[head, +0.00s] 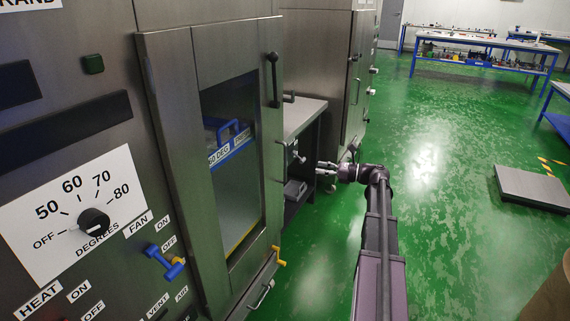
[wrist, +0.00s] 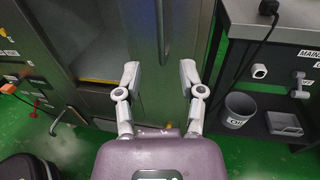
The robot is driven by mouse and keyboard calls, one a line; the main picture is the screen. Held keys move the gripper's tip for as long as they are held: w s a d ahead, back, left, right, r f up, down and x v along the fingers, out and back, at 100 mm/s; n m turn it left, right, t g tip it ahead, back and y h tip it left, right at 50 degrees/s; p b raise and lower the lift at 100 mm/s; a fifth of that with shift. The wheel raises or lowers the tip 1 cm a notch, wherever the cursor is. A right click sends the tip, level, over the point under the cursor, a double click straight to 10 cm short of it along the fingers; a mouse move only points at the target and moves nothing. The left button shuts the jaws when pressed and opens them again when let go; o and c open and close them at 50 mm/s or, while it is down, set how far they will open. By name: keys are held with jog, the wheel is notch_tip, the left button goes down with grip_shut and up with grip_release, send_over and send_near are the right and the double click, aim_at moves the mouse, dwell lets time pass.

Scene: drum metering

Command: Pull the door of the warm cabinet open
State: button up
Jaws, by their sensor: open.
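The warm cabinet (head: 75,120) fills the left of the head view. Its steel door (head: 170,100) has a tall window and looks shut or nearly so. My gripper (head: 322,170) is open and empty, right of the door and apart from the handle. In the wrist view the two fingers of my gripper (wrist: 159,72) are spread. The door (wrist: 130,35) is beyond them, with a vertical bar between; I cannot tell whether they touch it.
A grey side bench (head: 303,115) stands right of the cabinet. Under it are a grey bin (wrist: 238,110) and a small tray (wrist: 284,122). A low grey platform (head: 533,187) lies on the right floor. Open green floor (head: 430,220) is between.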

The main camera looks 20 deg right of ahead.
send_over(285, 179)
jog(key=shift+w+d, duration=0.15)
jog(key=shift+w, duration=0.1)
dwell(0.4)
grip_shut()
